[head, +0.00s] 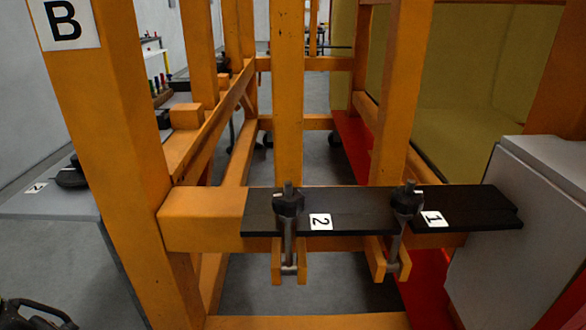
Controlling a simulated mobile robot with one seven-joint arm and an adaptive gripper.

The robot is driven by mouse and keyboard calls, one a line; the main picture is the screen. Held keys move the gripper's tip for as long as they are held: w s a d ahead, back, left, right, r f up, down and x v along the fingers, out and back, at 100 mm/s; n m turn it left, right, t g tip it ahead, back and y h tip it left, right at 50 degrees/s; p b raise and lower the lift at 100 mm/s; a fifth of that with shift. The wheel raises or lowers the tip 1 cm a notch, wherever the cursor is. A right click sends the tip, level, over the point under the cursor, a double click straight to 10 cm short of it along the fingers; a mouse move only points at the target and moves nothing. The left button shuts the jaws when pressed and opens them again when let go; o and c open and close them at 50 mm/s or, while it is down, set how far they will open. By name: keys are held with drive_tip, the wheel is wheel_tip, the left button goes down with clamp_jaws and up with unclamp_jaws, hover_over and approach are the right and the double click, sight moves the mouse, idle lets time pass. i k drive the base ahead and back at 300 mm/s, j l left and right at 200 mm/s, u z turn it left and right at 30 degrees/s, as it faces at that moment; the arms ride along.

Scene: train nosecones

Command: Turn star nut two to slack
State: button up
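Star nut two (288,204) is a black knob on an upright threaded bolt, in the middle of the head view. It sits at the black plate (360,210) on the orange crossbar, left of a white label "2" (320,222). Its bolt (288,245) runs down into an orange fork bracket (277,268). How tight the nut is cannot be seen. Part of my gripper (38,312) seems to show at the bottom left corner, dark and cut off by the frame. It is well apart from the nut. Its fingertips and opening cannot be made out.
Star nut one (407,198) stands to the right, beside label "1" (432,218). A thick orange post marked "B" (110,120) rises at left. A grey box (530,240) is at right. A grey table (50,205) stands at far left. Space before the crossbar looks clear.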

sight(288, 209)
drive_tip(key=j+u, duration=0.25)
drive_tip(key=j, duration=0.6)
drive_tip(key=i+j+u, duration=0.1)
drive_tip(key=j+u, duration=0.15)
drive_tip(key=j, duration=0.65)
drive_tip(key=l, duration=0.75)
